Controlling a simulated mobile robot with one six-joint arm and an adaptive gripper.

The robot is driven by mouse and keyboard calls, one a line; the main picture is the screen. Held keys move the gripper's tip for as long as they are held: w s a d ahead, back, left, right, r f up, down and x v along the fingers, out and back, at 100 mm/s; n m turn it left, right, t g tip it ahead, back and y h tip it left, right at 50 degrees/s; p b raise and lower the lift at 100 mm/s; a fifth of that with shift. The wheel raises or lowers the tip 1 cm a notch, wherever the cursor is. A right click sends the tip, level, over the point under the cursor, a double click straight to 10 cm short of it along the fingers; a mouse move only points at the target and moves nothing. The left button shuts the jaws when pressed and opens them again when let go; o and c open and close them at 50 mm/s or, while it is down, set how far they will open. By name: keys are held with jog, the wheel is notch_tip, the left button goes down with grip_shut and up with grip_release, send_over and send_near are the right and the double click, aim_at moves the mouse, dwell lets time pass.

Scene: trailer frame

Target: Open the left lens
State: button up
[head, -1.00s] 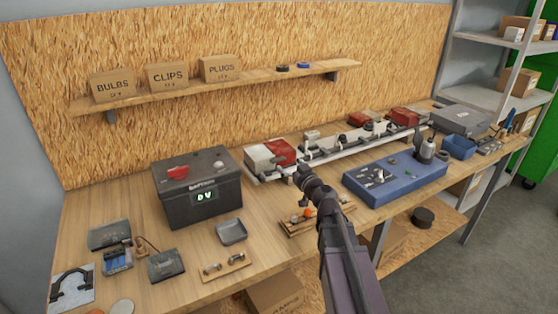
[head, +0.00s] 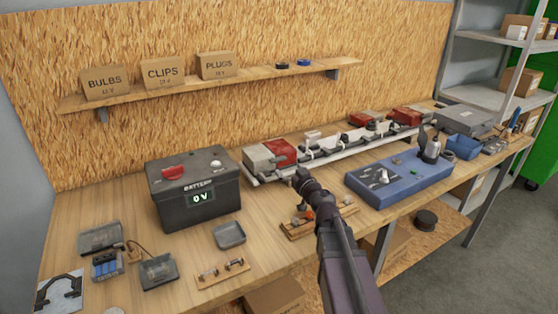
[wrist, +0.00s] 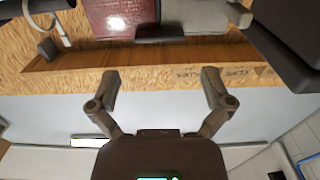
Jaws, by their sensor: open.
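The left lens is a red and off-white lamp cover (head: 270,154) at the left end of the trailer frame, and it looks closed. In the wrist view its dark red part (wrist: 117,17) and its pale grey part (wrist: 193,14) show at the top edge. My gripper (wrist: 160,80) is open and empty, its two fingers spread and apart from the lens. In the head view my wrist is just in front and to the right of the lens, and the fingers are hard to make out there.
The black battery (head: 195,188) stands left of the lens. The white trailer frame (head: 340,150) runs right to another red lamp (head: 407,117). A blue mat (head: 395,180) and a wooden rack (head: 315,220) with small parts lie near my arm. A small grey tray (head: 229,234) lies before the battery.

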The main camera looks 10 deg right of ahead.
aim_at(276, 157)
jog(key=shift+w, duration=0.15)
jog(key=shift+x, duration=3.65)
jog(key=shift+c, duration=0.2)
jog(key=c, duration=1)
